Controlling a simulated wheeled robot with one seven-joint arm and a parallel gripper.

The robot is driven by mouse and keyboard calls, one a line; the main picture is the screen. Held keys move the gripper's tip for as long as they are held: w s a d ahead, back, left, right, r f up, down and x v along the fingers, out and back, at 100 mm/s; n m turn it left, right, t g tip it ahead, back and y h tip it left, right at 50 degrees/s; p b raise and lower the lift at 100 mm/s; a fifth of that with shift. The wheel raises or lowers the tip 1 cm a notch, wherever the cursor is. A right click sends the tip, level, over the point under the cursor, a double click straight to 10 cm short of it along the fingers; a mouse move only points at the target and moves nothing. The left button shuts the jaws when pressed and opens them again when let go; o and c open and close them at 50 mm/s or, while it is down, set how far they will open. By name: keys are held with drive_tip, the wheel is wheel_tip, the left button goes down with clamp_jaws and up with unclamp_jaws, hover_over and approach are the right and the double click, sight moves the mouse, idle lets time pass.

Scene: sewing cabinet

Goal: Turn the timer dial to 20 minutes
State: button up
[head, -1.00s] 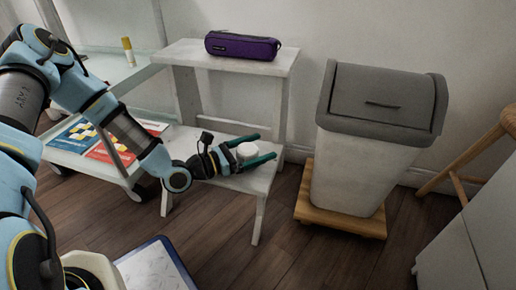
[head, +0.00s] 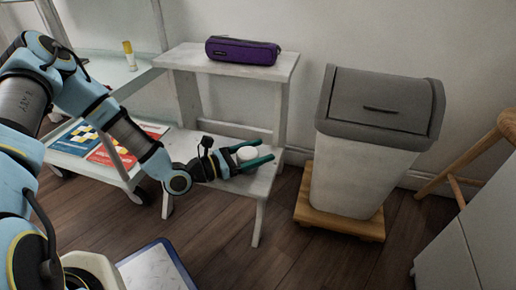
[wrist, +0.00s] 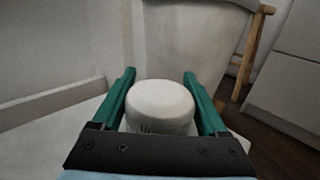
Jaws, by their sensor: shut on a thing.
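The timer (head: 247,154) is a small white round thing on the lower step of the white step stool (head: 236,187). In the wrist view the timer (wrist: 161,101) shows a smooth white top, with small dark marks low on its near side that I cannot read. My gripper (head: 266,150) reaches in from the left, low over the step. Its two green fingers lie on either side of the timer and are shut on it. The dial's setting cannot be made out.
A purple case (head: 243,50) lies on the stool's upper step. A grey-lidded bin (head: 362,160) stands right of the stool on a wooden base (head: 339,223). Coloured booklets (head: 112,145) lie on a low shelf at left. A clipboard (head: 155,268) shows at the bottom.

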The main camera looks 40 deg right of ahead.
idle(0.3)
drive_tip(key=o, duration=1.3)
drive_tip(key=shift+c, duration=0.2)
drive_tip(key=p+v, duration=0.4)
drive_tip(key=v, duration=0.6)
drive_tip(key=shift+a, duration=0.4)
drive_tip(key=shift+w, duration=0.1)
